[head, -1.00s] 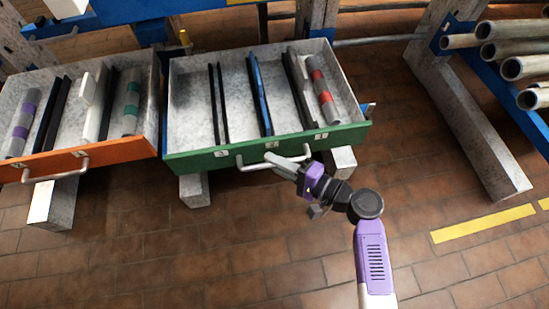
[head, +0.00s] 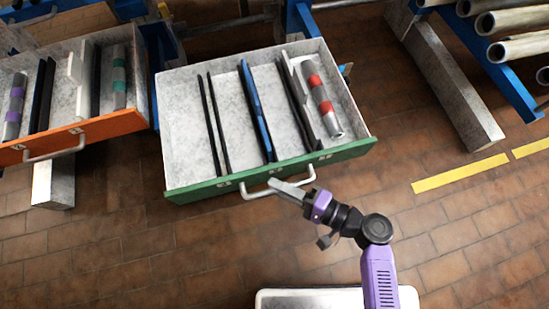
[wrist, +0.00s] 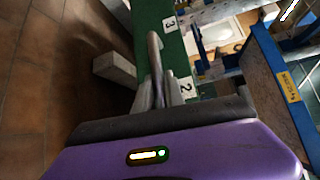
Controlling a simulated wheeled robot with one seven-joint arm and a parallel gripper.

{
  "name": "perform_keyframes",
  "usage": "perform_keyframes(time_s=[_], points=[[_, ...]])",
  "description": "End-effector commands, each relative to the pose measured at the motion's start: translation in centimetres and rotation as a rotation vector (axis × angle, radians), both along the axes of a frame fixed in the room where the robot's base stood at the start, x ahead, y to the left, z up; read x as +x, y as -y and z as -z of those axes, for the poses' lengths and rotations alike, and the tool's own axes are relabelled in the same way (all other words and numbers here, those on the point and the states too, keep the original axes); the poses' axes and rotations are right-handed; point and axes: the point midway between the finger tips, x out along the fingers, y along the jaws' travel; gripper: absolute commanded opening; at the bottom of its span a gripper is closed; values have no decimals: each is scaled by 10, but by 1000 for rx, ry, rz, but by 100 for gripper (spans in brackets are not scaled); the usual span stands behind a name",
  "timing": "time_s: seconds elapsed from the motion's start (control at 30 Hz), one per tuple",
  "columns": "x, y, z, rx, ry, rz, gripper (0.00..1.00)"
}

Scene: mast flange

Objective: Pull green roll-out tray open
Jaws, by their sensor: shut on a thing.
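The green-fronted roll-out tray (head: 205,190) stands out from the rack in the middle of the head view, its grey inside showing. A pale bar handle (head: 262,192) runs along its front. My gripper (head: 285,188) is shut on this handle, near its right part. In the wrist view the handle (wrist: 154,55) runs up from between my fingers (wrist: 158,97), against the green front (wrist: 147,20) with number labels. Inside the tray lie black dividers, a blue-edged divider (head: 250,95) and a grey tube with red bands (head: 320,95).
An orange-fronted tray (head: 95,130) with its own handle is to the left, also out. Grey pipes (head: 505,22) lie on a blue rack at upper right, above a pale floor beam (head: 450,90). Brick floor with yellow strips (head: 460,174) is open at right.

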Motion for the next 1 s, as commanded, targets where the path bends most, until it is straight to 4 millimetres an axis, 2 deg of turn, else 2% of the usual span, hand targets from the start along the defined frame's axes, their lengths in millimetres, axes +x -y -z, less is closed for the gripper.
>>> perform_keyframes(time_s=[0.2, 0.4, 0.97, 1.0], points=[[-29, 9, 0, -1, -3, 3, 0], [-44, 13, 1, -2, -2, 3, 0], [-49, 15, 1, -1, 0, 3, 0], [-49, 15, 1, -1, 0, 3, 22]])
